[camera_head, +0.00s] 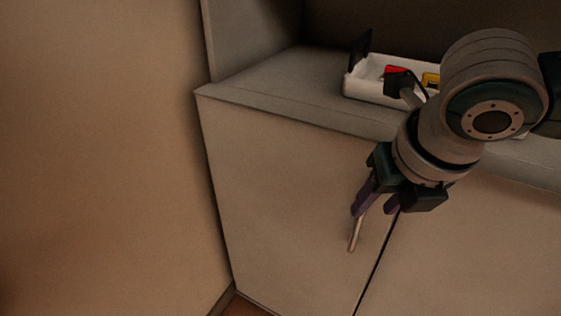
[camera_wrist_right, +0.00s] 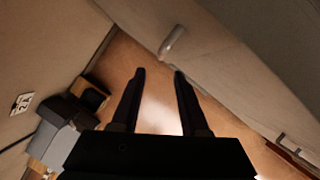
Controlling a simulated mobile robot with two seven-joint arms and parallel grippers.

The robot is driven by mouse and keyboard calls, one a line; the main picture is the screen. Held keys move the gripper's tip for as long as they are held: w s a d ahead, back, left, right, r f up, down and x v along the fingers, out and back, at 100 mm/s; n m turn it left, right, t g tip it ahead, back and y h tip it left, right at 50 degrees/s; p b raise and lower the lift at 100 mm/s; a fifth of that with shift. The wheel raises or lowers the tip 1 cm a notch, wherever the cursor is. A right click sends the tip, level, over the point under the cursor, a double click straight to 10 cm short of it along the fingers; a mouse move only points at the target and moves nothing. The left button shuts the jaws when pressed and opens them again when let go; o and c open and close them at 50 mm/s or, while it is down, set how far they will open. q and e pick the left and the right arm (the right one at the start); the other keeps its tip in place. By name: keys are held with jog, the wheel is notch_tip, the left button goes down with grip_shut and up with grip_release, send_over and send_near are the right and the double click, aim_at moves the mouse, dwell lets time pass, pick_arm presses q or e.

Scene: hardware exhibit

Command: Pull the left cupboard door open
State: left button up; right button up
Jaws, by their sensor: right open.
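The left cupboard door (camera_head: 285,190) is a plain pale panel and looks shut, with a dark gap along its right edge. Its slim metal handle (camera_head: 355,235) stands near that gap, its upper part hidden by a finger. My right gripper (camera_head: 376,208) is open in front of the door, its fingers by the handle. In the right wrist view a metal handle (camera_wrist_right: 172,41) lies beyond the open fingertips (camera_wrist_right: 159,74), nearer the right finger and not between them. I cannot tell whether a finger touches it. My left gripper is not in view.
A white tray (camera_head: 365,88) with red and yellow items stands on the cupboard top (camera_head: 285,80). A wall (camera_head: 100,160) is close on the left. The right wrist view shows wooden floor (camera_wrist_right: 155,105), another handle (camera_wrist_right: 297,151) and a wall plate (camera_wrist_right: 20,103).

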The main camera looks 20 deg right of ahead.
aim_at(359, 225)
jog(key=b+x, duration=0.4)
jog(key=x, duration=0.5)
jog(key=shift+d+f, duration=0.1)
jog(key=shift+w+f, duration=0.3)
jog(key=shift+f, duration=0.2)
jog(key=shift+d, duration=0.1)
grip_shut()
dwell(0.7)
